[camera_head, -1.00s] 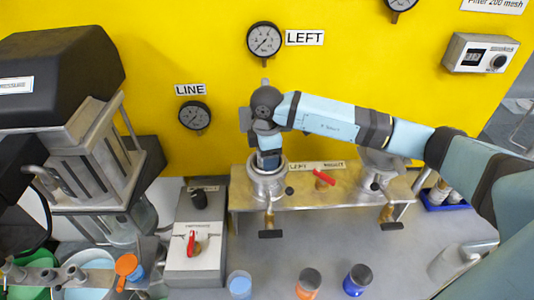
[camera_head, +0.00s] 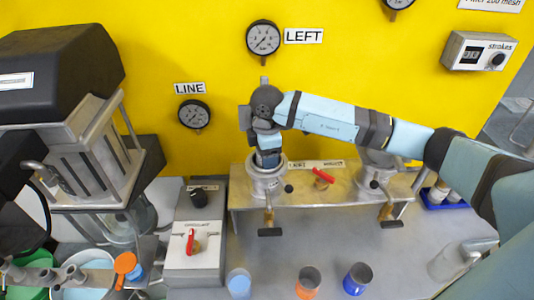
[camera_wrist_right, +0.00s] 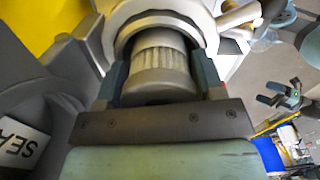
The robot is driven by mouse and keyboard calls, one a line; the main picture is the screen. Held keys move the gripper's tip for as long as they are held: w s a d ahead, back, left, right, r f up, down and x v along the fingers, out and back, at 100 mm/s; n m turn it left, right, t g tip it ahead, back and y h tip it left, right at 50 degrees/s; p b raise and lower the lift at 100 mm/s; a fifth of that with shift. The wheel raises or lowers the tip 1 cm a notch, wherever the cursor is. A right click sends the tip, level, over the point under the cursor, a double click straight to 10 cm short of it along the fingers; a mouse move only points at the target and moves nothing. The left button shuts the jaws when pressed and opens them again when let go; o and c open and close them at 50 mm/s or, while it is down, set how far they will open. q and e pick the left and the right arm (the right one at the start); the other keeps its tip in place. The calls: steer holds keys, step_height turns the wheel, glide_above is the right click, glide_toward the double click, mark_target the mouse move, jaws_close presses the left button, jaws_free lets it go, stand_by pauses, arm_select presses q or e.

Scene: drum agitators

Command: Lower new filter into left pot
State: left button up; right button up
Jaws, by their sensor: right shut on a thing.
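My right gripper (camera_head: 268,160) points straight down over the left pot (camera_head: 267,186), a metal pot on the steel bench. In the right wrist view, its two fingers (camera_wrist_right: 160,82) are shut on the filter (camera_wrist_right: 160,58), a grey-capped cylinder with a paler ribbed band. The filter's far end lies within the round mouth of the left pot (camera_wrist_right: 205,22); how deep it sits is hidden. In the head view, the gripper hides the filter. A small dark two-pronged shape shows at the right of the wrist view; I cannot tell whether it is my left gripper.
A red-handled valve (camera_head: 323,178) stands between the left pot and the right pot (camera_head: 374,182). A grey control box (camera_head: 194,240) is left of the bench. Blue and orange cups (camera_head: 308,283) stand in front. The yellow panel (camera_head: 225,110) rises close behind.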

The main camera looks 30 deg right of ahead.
steer(key=shift+s+a+f, duration=0.1)
steer(key=shift+s+f, duration=0.15)
steer(key=shift+f, duration=0.3)
steer(key=shift+s+a+f, duration=0.1)
steer(key=shift+s+f, duration=0.1)
steer(key=shift+f, duration=0.35)
steer(key=o, duration=0.9)
steer(key=shift+c, duration=0.2)
steer(key=shift+o, duration=0.8)
steer(key=shift+w+f, duration=0.1)
steer(key=shift+w, duration=0.05)
steer(key=shift+r, duration=0.25)
step_height(320, 180, up, 15)
steer(key=b, duration=0.2)
steer(key=shift+w+d, duration=0.3)
steer(key=shift+w, duration=0.05)
steer(key=shift+s+r, duration=0.1)
steer(key=shift+r, duration=0.25)
